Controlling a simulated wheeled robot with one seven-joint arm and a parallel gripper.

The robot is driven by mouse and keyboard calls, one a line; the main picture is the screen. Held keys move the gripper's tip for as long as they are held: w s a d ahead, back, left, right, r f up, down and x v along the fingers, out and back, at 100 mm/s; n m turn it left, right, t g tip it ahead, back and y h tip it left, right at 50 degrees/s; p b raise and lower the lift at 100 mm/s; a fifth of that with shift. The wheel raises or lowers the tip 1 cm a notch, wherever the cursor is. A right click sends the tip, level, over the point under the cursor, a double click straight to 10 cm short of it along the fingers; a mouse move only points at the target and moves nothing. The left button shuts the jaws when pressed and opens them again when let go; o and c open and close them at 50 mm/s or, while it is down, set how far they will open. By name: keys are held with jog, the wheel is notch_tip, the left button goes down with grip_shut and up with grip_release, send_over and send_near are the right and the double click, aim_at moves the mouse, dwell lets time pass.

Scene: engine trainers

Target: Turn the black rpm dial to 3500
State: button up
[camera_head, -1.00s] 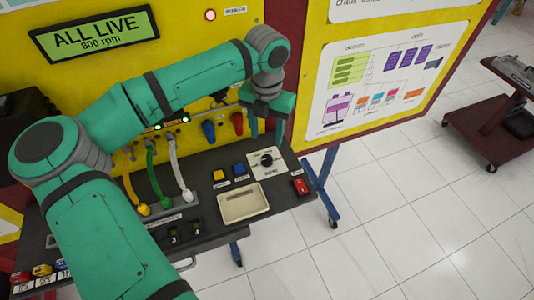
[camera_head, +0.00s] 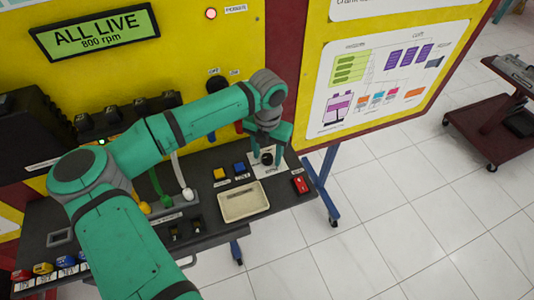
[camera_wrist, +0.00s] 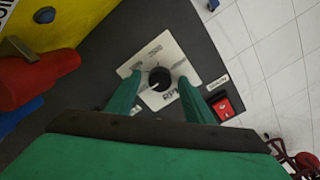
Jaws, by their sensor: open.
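The black rpm dial (camera_head: 267,158) sits on a white plate at the right of the dark bench top, and it also shows in the wrist view (camera_wrist: 159,78). In the wrist view its white plate (camera_wrist: 170,97) carries the RPM label. My gripper (camera_wrist: 155,85) is open, with one green finger on each side of the dial; I cannot tell whether they touch it. In the head view my gripper (camera_head: 267,160) is over the dial plate and partly hides it. The display (camera_head: 95,32) reads ALL LIVE, 800 rpm.
A red switch (camera_head: 300,185) is just right of the dial. Yellow (camera_head: 220,174) and blue (camera_head: 240,169) buttons and a beige tray (camera_head: 244,204) are to its left. A red lever (camera_wrist: 38,78) stands close at the left in the wrist view. The yellow panel rises behind.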

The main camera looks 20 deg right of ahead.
jog(key=c, duration=1.1)
jog(key=shift+o, duration=0.2)
